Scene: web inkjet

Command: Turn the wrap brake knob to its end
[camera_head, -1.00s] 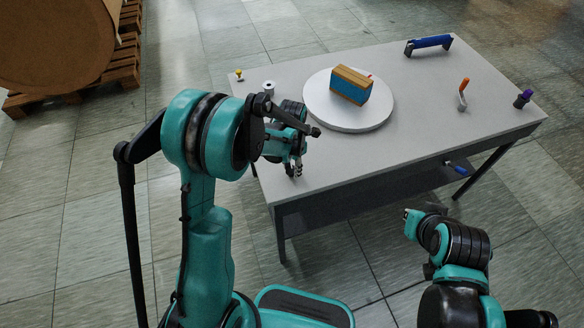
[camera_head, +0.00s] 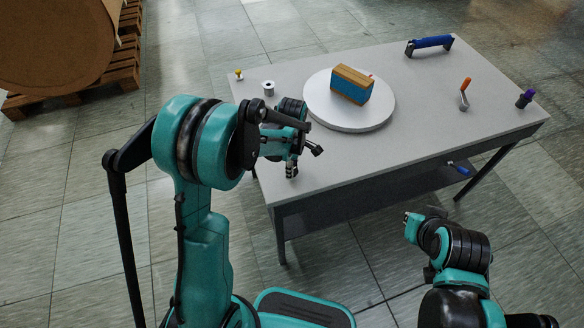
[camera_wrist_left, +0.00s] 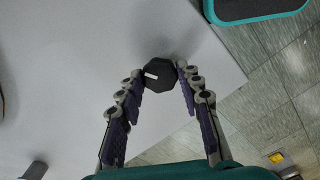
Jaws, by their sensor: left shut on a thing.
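The wrap brake knob (camera_wrist_left: 157,74) is dark and many-sided with a white mark on top, seen in the left wrist view near the table's edge. My left gripper (camera_wrist_left: 160,80) is shut on it, with a fingertip at each side. In the head view my left gripper (camera_head: 291,170) points down at the table's near left part; the knob cannot be made out there. My right gripper (camera_head: 411,226) is away from the table, in front of its near edge; its fingers are too small to read.
The grey table (camera_head: 420,130) bears a white round plate (camera_head: 350,118) with a blue and wooden box (camera_head: 351,86). Also on it are a blue handle (camera_head: 430,43), an orange lever (camera_head: 465,86), a purple knob (camera_head: 525,98), a yellow knob (camera_head: 239,74) and a small spool (camera_head: 268,88).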

